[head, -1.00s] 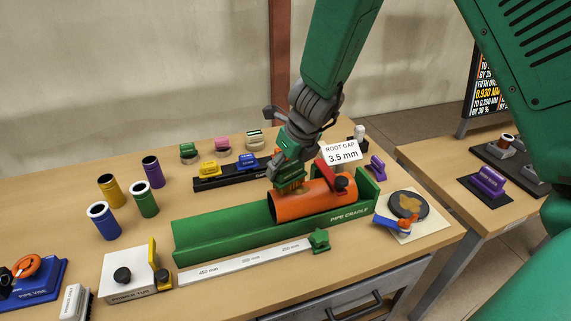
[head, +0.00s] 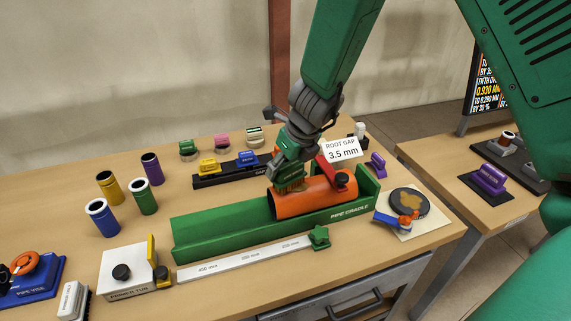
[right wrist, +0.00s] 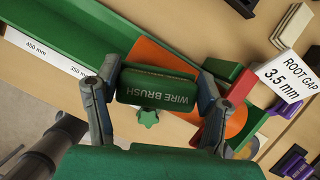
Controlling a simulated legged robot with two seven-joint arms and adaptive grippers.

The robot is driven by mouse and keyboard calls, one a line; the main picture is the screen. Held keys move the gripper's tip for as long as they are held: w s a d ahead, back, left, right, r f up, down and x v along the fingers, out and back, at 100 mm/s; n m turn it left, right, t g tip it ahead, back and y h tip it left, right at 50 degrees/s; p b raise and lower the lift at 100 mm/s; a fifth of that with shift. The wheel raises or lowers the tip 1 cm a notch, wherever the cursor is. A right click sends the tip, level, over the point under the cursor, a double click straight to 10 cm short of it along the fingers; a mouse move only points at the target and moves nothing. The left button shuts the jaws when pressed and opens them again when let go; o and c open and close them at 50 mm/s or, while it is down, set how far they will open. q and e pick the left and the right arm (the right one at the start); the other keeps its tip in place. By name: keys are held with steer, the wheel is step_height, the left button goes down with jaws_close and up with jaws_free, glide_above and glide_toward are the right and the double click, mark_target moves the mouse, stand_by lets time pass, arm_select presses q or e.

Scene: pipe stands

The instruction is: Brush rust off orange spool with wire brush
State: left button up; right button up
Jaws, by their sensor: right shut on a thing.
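The orange spool (head: 315,199) lies in the right part of the green pipe cradle (head: 220,234). My right gripper (head: 291,160) is shut on the wire brush, a green block with tan bristles (head: 290,185). The bristles are at the top of the spool near its left end and seem to touch it. In the right wrist view the brush (right wrist: 157,88), labelled WIRE BRUSH, sits between both fingers and hides part of the spool (right wrist: 150,55). A red clamp (head: 329,172) with a dark knob rests on the spool's right part. No rust can be made out. My left gripper is not in view.
A ROOT GAP 3.5 mm sign (head: 342,149) stands behind the spool. A white ruler (head: 245,257) lies in front of the cradle. Coloured cylinders (head: 108,187) and a primer tub (head: 130,270) stand left. A round dark disc (head: 408,203) lies right.

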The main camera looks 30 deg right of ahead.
steer(key=shift+f, duration=0.4)
steer(key=shift+d+r, duration=0.1)
steer(key=shift+d, duration=0.05)
